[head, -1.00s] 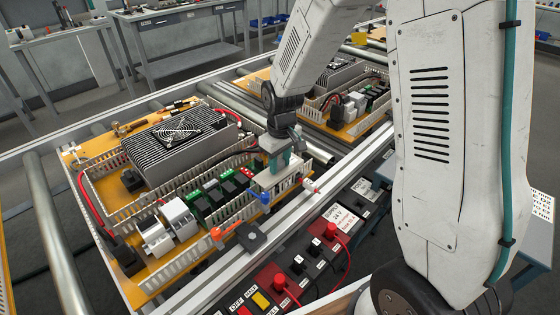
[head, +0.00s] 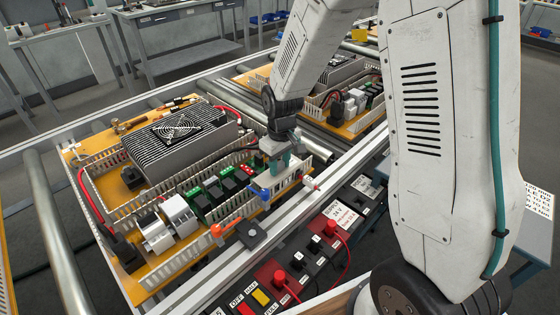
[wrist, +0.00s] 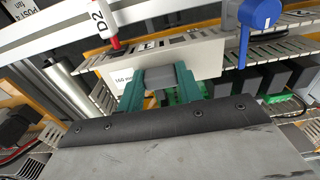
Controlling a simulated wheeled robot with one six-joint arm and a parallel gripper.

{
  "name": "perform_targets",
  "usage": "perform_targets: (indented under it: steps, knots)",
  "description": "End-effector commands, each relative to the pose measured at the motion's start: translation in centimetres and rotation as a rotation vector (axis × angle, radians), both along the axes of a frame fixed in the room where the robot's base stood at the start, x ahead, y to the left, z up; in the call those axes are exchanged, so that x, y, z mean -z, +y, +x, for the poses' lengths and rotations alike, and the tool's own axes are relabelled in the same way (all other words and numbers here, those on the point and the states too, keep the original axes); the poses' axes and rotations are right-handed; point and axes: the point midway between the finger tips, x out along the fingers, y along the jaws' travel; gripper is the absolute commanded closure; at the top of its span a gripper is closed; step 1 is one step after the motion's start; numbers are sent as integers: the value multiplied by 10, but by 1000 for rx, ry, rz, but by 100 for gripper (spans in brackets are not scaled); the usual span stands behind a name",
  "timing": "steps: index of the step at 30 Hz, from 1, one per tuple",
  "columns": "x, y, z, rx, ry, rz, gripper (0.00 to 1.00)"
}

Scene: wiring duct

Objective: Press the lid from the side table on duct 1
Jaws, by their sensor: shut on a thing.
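My gripper (head: 279,165) has green fingers and points down over the front edge of the near panel. In the wrist view my gripper (wrist: 160,80) is shut on the lid (wrist: 206,60), a pale flat strip marked "160 mm". The lid (head: 270,187) also shows in the head view, partly hidden by the fingers. It is at the right part of the slotted front duct (head: 205,247); this duct also shows in the wrist view (wrist: 285,48). I cannot tell whether the lid touches or is seated on the duct. No duct number is readable.
Relays (head: 215,194) and a finned heat sink (head: 175,145) fill the panel behind. A switch box (head: 300,260) lies in front.

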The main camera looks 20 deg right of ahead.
Motion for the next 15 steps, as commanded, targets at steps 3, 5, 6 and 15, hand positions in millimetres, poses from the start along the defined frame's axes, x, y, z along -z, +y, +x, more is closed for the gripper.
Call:
perform_targets:
  steps: [3, 5, 6, 15]
  knots:
    - [4, 0, 0, 0, 1, 1, 90]
    - [5, 0, -1, 0, 2, 0, 90]
    - [5, 0, 0, 0, 2, 0, 59]
    - [5, 0, 0, 0, 1, 0, 39]
